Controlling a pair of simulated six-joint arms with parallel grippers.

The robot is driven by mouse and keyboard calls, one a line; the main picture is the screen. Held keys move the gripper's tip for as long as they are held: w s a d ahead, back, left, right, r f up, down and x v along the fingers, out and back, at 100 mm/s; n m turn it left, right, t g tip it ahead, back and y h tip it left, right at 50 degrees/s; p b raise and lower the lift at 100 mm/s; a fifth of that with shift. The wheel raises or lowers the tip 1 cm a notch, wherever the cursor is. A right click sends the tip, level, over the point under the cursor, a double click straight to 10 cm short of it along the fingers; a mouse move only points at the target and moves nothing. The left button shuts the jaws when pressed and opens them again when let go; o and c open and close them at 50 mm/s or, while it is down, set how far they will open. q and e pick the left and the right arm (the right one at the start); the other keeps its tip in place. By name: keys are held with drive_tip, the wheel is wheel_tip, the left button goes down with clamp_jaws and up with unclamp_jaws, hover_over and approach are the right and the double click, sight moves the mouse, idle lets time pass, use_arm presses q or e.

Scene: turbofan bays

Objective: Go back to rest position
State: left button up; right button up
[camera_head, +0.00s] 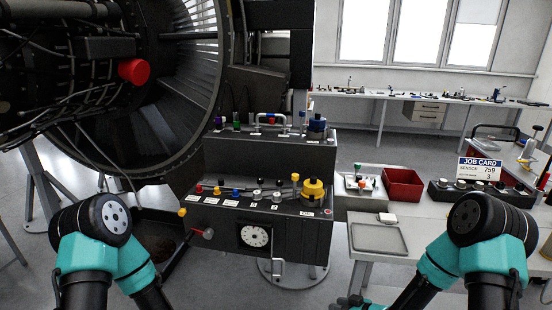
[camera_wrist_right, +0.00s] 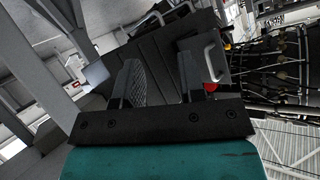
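My right gripper (camera_head: 352,303) shows only in part at the bottom edge of the head view, below the grey table. In the right wrist view its two dark fingers (camera_wrist_right: 160,82) stand apart with nothing between them, so it is open and empty. My left arm's dark and teal links are at the lower left of the head view. My left gripper is out of the frame.
A black stepped console (camera_head: 262,236) with coloured knobs and a dial stands in the middle. The turbofan engine (camera_head: 185,95) is at the upper left. A table at right holds a grey tray (camera_head: 378,238), a red bin (camera_head: 402,185) and a job card (camera_head: 479,169).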

drive_tip(key=s+d+f+m+g+h, duration=0.1)
drive_tip(key=s+f+m+g+h, duration=0.1)
drive_tip(key=s, duration=0.7)
drive_tip(key=s+d+f+m+g+h, duration=0.1)
drive_tip(key=s+f+m+g+h, duration=0.2)
drive_tip(key=s, duration=0.6)
wheel_tip(320, 180, down, 4)
drive_tip(key=m+g, duration=0.2)
drive_tip(key=m, duration=0.1)
drive_tip(key=shift+s+f+g, duration=0.15)
drive_tip(key=shift+f+g, duration=0.1)
drive_tip(key=shift+g, duration=0.05)
drive_tip(key=shift+h, duration=0.3)
idle(1.5)
